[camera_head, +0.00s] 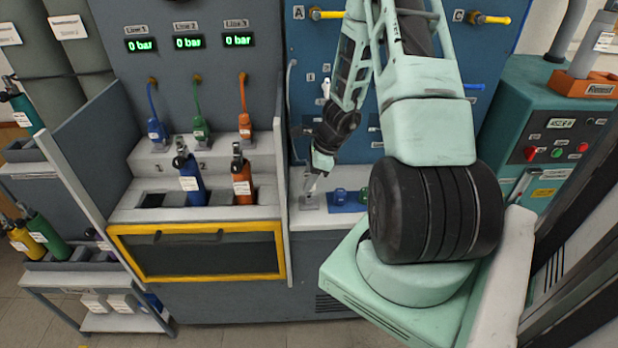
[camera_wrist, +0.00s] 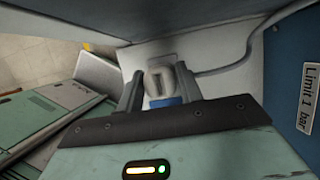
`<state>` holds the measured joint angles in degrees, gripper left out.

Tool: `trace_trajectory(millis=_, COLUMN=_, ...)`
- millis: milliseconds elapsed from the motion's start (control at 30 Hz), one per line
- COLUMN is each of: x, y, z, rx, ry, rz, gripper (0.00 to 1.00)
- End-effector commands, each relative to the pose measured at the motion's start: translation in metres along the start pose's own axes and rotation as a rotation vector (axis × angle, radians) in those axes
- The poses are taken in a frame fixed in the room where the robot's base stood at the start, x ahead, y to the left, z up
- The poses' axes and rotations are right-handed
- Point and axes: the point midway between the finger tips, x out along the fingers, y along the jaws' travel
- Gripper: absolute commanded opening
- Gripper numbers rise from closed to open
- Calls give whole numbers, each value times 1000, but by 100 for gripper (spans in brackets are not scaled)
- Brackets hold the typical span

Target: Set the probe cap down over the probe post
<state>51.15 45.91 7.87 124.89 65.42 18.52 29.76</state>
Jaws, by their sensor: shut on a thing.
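My gripper (camera_head: 311,178) points down at the bench shelf, in front of the blue panel. In the wrist view my gripper (camera_wrist: 158,88) is shut on a pale piece with a dark slot and a blue part, which I take as the probe cap (camera_wrist: 158,80). A small grey base plate (camera_head: 309,202) lies just under the gripper; a grey plate (camera_wrist: 160,59) also shows just beyond the cap in the wrist view. The probe post is not clearly visible; the gripper and cap may hide it. I cannot tell whether cap and post touch.
A blue tray (camera_head: 344,208) with small blue pieces stands just right of the grey plate. A grey divider wall (camera_head: 284,150) rises close on the left. A thin cable (camera_wrist: 220,70) runs along the shelf. The left bay holds blue (camera_head: 191,183) and orange (camera_head: 242,183) cylinders.

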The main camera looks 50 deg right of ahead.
Motion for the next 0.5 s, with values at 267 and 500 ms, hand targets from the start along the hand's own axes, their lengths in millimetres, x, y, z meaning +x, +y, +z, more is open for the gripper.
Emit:
trace_trajectory(millis=267, x=4, y=0, z=-1, rx=0, ry=0, rz=0, gripper=9)
trace_trajectory(millis=500, x=7, y=0, z=-3, rx=0, ry=0, rz=0, gripper=9)
